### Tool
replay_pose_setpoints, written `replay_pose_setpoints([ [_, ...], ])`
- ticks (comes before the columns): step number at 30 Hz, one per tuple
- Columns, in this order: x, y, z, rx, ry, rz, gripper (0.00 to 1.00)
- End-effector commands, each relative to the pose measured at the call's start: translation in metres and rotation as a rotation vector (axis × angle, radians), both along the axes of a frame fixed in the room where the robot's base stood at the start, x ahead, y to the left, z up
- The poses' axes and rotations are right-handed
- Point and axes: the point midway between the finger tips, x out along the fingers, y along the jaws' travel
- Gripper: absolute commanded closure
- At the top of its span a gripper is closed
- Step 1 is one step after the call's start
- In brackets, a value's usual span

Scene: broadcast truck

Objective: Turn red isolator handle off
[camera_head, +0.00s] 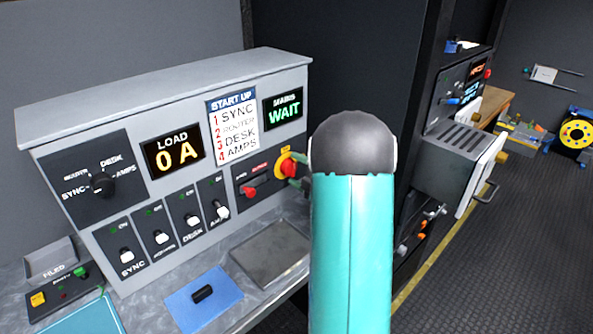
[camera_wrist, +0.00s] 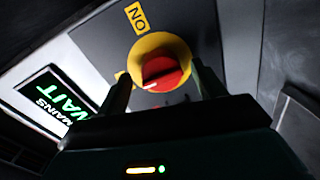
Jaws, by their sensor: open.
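The red isolator handle (camera_wrist: 160,72) sits on a round yellow plate (camera_wrist: 161,47) with yellow labels, one reading ON. A white mark shows on the handle's lower left edge. My gripper (camera_wrist: 160,85) is open, with one dark finger on each side of the handle in the wrist view. I cannot tell whether the fingers touch it. In the head view only a small part of my gripper shows beside the handle.
The grey console (camera_head: 185,125) carries a LOAD display (camera_head: 173,155) reading 0 A, a MAINS display (camera_head: 283,112) reading WAIT, and several switches. A smaller red knob (camera_head: 250,192) is left of the handle. A blue mat (camera_head: 185,309) with a dark block lies on the counter.

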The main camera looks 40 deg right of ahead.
Motion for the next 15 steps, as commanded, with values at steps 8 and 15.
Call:
replay_pose_setpoints([
  [8,-0.053,-0.002,0.004,0.001,0.001,-0.005,0.31],
  [15,-0.104,-0.004,0.007,0.000,-0.001,-0.005,0.31],
])
